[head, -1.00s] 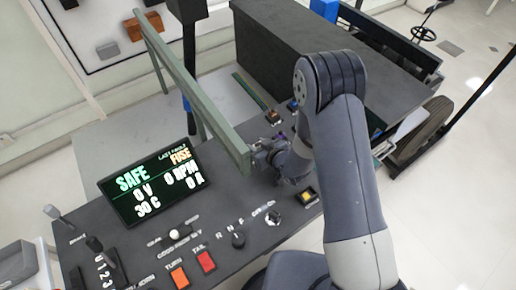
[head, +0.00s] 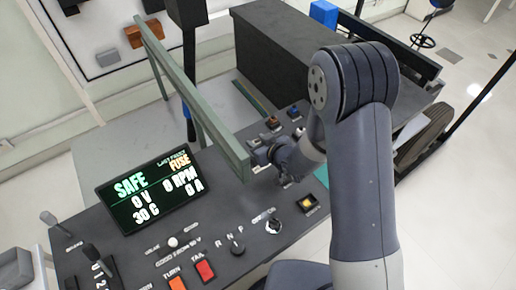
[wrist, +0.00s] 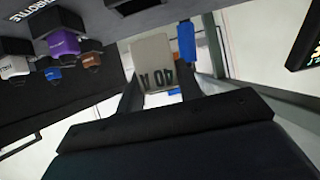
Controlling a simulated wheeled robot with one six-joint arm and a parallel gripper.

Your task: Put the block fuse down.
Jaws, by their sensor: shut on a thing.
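The block fuse (wrist: 160,62) is a beige-grey block marked "40 A", seen upside down in the wrist view. My gripper (wrist: 160,88) is shut on it, with one dark finger on each side. In the head view my gripper (head: 262,156) is low over the far right part of the dark console, beside the green frame. The fuse cannot be made out there. Whether its underside touches anything is hidden.
Several small coloured knobs or plugs, one purple (wrist: 63,42), sit on the console near my gripper. The green frame (head: 190,90) stands close on the left. A display (head: 150,190) reads "SAFE" and "FUSE". A large dark box (head: 300,60) stands behind.

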